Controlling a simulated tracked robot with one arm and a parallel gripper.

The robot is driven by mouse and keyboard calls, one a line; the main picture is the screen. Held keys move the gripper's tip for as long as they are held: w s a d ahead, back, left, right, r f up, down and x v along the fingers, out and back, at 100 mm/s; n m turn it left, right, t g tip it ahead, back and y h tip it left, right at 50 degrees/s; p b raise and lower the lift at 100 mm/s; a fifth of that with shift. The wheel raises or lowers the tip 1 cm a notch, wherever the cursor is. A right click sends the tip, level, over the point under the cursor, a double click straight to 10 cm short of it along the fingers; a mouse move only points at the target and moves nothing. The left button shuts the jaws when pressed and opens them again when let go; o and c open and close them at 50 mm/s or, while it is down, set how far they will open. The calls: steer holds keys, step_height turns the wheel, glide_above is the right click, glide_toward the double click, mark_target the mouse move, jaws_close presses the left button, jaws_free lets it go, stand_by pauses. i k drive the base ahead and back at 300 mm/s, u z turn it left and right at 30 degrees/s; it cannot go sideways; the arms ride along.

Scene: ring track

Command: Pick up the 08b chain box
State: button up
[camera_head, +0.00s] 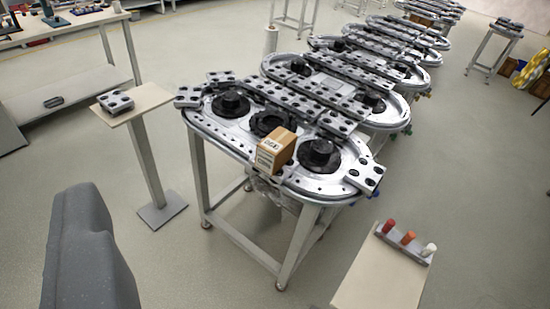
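A small brown cardboard box (276,150) with a printed label on its front sits on the near end of the ring track (215,128). It stands between two round black hubs, near the front edge. It is the only cardboard box I see on the track, but its print is too small to read as 08b. A smooth grey part of my gripper (88,245) shows at the lower left, well apart from the box and nearer to me. No second finger is visible, so its opening is unclear. Nothing is seen held.
A small stand (150,102) with a grey block (115,101) is left of the track. A table (378,275) with red, orange and white cylinders is at the lower right. A workbench (60,28) is at the upper left. The floor in front is clear.

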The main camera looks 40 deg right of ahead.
mark_target(273, 152)
steer(key=z, duration=0.1)
steer(key=i, duration=0.95)
steer(key=u, duration=0.1)
